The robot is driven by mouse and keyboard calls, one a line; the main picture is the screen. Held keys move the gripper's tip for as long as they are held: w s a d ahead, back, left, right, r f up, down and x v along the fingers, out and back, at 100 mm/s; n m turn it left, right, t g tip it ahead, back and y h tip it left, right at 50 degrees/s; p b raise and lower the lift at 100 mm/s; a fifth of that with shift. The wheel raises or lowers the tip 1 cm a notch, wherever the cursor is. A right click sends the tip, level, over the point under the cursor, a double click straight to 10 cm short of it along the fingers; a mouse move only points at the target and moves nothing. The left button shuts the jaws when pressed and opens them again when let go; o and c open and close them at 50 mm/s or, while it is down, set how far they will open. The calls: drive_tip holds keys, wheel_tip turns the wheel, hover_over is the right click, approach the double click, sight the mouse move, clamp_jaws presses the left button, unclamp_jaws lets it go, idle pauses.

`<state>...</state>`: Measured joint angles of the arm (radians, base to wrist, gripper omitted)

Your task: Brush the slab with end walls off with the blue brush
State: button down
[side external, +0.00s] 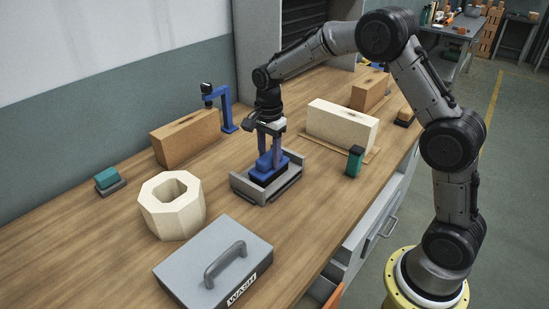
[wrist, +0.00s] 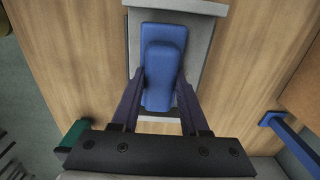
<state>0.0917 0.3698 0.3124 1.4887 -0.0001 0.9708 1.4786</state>
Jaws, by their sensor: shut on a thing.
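The blue brush (side external: 268,166) has a blue block body and dark bristles below. My gripper (side external: 270,150) is shut on its raised handle from above. The brush also shows in the wrist view (wrist: 162,62), with the fingers (wrist: 158,88) on both sides of the handle. The grey slab with end walls (side external: 243,187) lies on the bench under the brush. The brush is over the slab's middle, between its end walls; the bristles look to be at its surface, though contact is hard to tell. In the wrist view the slab (wrist: 200,45) is partly hidden by the brush.
A tan brick (side external: 185,138) and a blue stand (side external: 226,108) are behind. A cream octagonal block (side external: 172,215) and a grey lidded WASH box (side external: 215,262) are in front left.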

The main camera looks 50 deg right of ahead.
drive_tip(key=shift+w, duration=2.75)
drive_tip(key=shift+s+d, duration=0.15)
drive_tip(key=shift+d, duration=0.7)
drive_tip(key=shift+s+a, duration=0.1)
drive_tip(key=shift+s, duration=4.15)
drive_tip(key=shift+w, duration=4.4)
wheel_tip(320, 180, up, 8)
drive_tip(key=shift+s+r, duration=0.15)
